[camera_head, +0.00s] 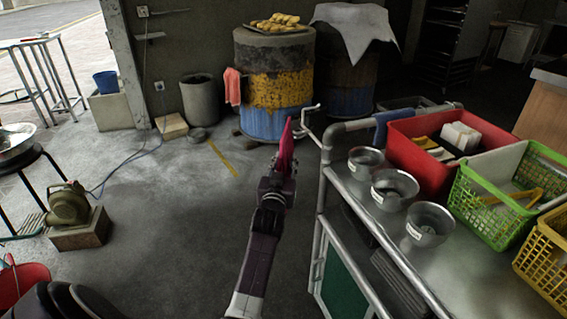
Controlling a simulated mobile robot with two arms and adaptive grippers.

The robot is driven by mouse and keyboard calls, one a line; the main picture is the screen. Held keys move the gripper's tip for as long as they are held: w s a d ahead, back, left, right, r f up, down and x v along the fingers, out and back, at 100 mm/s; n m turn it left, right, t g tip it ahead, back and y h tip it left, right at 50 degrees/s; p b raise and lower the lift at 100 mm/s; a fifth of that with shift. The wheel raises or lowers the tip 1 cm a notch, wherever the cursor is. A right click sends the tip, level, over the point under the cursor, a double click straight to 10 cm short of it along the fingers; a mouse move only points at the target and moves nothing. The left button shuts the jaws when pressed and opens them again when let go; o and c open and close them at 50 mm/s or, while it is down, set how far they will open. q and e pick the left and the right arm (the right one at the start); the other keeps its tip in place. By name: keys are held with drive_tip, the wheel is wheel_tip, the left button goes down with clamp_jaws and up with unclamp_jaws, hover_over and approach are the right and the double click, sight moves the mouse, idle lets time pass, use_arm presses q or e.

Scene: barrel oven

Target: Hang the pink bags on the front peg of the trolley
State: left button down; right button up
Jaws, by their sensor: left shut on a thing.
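My left gripper (279,180) is shut on the pink bags (286,148), which show as one narrow pink shape rising above the fingers. I cannot tell how many bags there are. My right gripper is not in view.
The trolley top carries several metal bowls (392,190), a red crate (406,154), a green basket (486,206) and a yellow basket (544,254). A barrel oven (275,85) with a pink cloth (232,86) stands behind.

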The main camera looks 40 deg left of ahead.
use_arm(q)
drive_tip(key=shift+w+d, duration=0.2)
drive_tip(key=shift+w, duration=0.1)
drive_tip(key=shift+w+d+f+b, duration=0.15)
drive_tip(key=shift+w+b, duration=0.1)
drive_tip(key=shift+b, duration=0.35)
drive_tip(key=shift+w+d+f+b, duration=0.2)
drive_tip(key=shift+w+d+b, duration=0.25)
drive_tip(key=shift+w, duration=0.1)
drive_tip(key=shift+w+d+f+b, duration=0.15)
drive_tip(key=shift+w+d+b, duration=0.25)
drive_tip(key=shift+w, duration=0.15)
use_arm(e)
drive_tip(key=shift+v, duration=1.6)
use_arm(q)
drive_tip(key=c, duration=1.5)
unclamp_jaws()
drive_tip(key=shift+f, duration=0.1)
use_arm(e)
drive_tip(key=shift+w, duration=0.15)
